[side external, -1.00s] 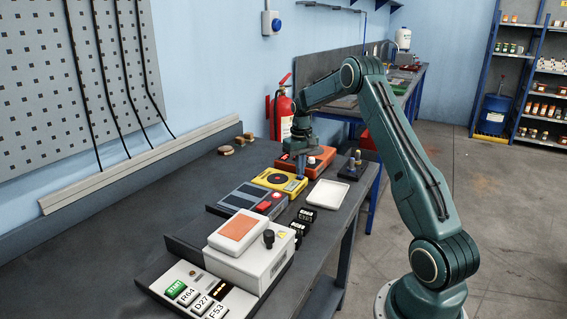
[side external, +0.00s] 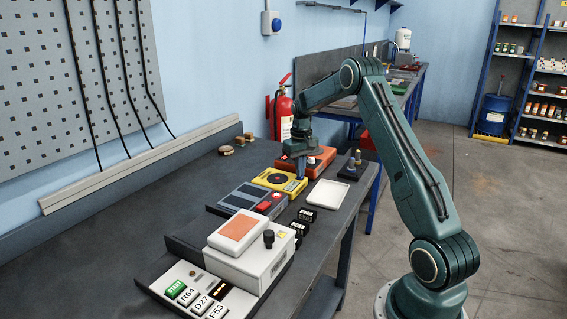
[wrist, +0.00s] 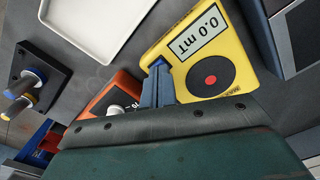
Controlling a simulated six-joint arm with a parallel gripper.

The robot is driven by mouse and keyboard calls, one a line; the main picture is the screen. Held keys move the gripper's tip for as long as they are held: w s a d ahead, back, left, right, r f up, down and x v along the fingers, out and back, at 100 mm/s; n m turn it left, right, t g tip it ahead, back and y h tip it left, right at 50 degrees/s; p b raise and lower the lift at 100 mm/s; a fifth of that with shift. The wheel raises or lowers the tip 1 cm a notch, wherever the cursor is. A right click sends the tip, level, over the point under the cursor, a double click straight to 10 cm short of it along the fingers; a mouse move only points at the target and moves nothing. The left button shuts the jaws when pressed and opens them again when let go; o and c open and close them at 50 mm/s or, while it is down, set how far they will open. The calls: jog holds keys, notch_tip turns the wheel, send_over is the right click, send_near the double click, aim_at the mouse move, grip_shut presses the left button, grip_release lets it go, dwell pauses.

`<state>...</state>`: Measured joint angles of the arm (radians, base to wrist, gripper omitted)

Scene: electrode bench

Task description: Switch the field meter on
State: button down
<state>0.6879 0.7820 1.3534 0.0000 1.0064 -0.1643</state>
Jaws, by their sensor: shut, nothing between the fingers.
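The yellow field meter (wrist: 215,85) lies on the bench in the wrist view, with a white display reading 0.0 mT and a black round dial with a red centre. It also shows in the side view (side external: 268,180), in the row of instruments. My gripper (wrist: 158,66) is shut and empty, its blue-grey fingers pointing down at the meter's edge beside the display.
An orange instrument (side external: 318,160) stands close behind my gripper. A white tray (side external: 328,194) lies to the right, and a dark block with terminals (side external: 354,168) beyond it. A grey unit (side external: 243,199) and a white box (side external: 246,262) stand nearer the camera. The bench's left side is mostly clear.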

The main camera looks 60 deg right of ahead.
jog(key=shift+r, duration=2.9)
jog(key=shift+a+r, duration=0.25)
jog(key=s+a+r+n+t+h, duration=0.1)
jog(key=s+a+r, duration=0.2)
jog(key=a+r, duration=0.55)
jog(key=s+a+r+n+t, duration=0.15)
jog(key=s+a+r, duration=0.35)
jog(key=a, duration=0.7)
jog(key=s+a+f+n+t+y, duration=0.1)
jog(key=s+a+n+t, duration=0.2)
jog(key=s+a, duration=1.1)
jog(key=s, duration=0.3)
jog(key=shift+s+a, duration=0.15)
jog(key=shift+a, duration=0.1)
jog(key=c, duration=2.1)
grip_release()
jog(key=shift+n, duration=0.25)
